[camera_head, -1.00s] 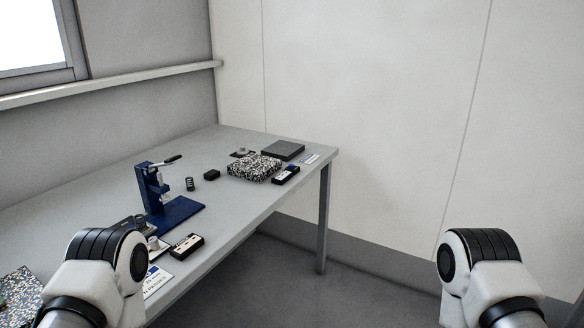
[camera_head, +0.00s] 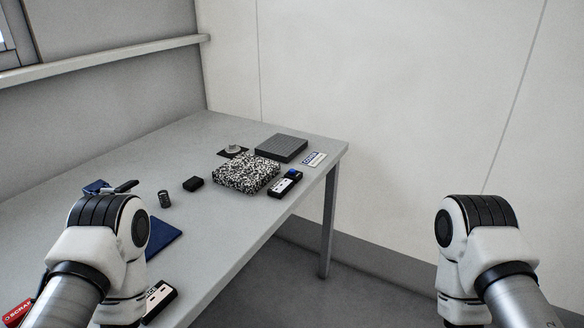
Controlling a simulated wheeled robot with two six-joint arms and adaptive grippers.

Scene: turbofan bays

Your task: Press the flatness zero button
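A small black box with a white label panel and a blue button on top (camera_head: 286,184) lies near the table's front edge, beside a speckled black-and-white block (camera_head: 246,173). Its lettering is too small to read. A second black-and-white box (camera_head: 159,300) lies lower left, partly hidden by my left arm. Only the upper links of my two arms show, at lower left and lower right. Both grippers are out of view.
The grey table (camera_head: 240,225) has a dark flat plate (camera_head: 281,148), a white-and-blue card (camera_head: 313,159), a small black block (camera_head: 193,183) and a spring (camera_head: 164,199). A blue press base (camera_head: 163,238) is partly behind my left arm. Floor right of the table is clear.

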